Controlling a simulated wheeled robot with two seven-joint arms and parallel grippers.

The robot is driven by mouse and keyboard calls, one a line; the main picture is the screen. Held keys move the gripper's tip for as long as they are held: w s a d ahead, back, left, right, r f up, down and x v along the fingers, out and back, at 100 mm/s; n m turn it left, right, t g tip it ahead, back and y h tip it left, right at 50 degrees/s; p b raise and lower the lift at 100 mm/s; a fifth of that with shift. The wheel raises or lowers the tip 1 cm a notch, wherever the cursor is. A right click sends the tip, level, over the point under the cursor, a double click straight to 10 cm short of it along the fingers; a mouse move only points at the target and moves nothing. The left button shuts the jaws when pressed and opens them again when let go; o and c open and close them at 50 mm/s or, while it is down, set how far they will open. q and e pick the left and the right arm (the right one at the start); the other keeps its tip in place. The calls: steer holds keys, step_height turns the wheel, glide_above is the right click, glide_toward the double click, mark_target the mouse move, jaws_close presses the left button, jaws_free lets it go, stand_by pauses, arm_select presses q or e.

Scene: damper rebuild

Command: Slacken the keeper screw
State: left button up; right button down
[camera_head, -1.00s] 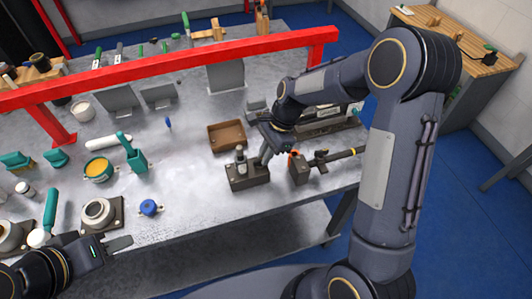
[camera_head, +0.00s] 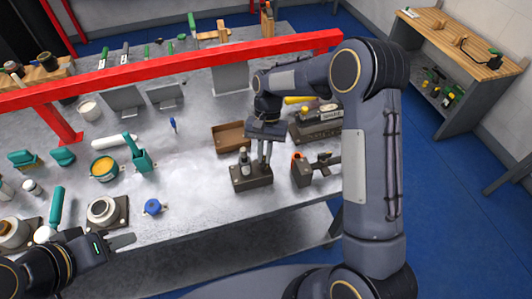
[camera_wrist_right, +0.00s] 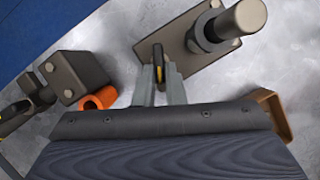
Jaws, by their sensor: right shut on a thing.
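My right gripper (camera_head: 264,159) points down over the dark steel block (camera_head: 251,180), just right of the upright grey post (camera_head: 244,160) standing on it. In the right wrist view the two fingers (camera_wrist_right: 159,85) are closed on a thin dark piece with a yellow edge (camera_wrist_right: 159,62), mostly hidden between them. The block's plate (camera_wrist_right: 190,42) and the post with its collar (camera_wrist_right: 238,20) lie beyond and right of the fingers. I cannot make out which part is the keeper screw. My left gripper (camera_head: 122,242) hangs at the table's front left; its finger gap is unclear.
A second dark block (camera_head: 301,173) with an orange ring (camera_head: 297,156) stands to the right. A brown tray (camera_head: 231,137) sits behind the steel block. A red bar (camera_head: 180,64) spans the table. A blue-capped part (camera_head: 152,207) lies to the left; bare table surrounds it.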

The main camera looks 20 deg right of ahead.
steer(key=shift+w+a+n+h, duration=0.15)
steer(key=shift+n+h, duration=0.35)
steer(key=shift+n, duration=0.7)
steer(key=c, duration=1.5)
jaws_free()
steer(key=b+v, duration=0.1)
steer(key=v, duration=0.6)
steer(key=shift+r, duration=0.4)
steer(key=shift+w, duration=0.15)
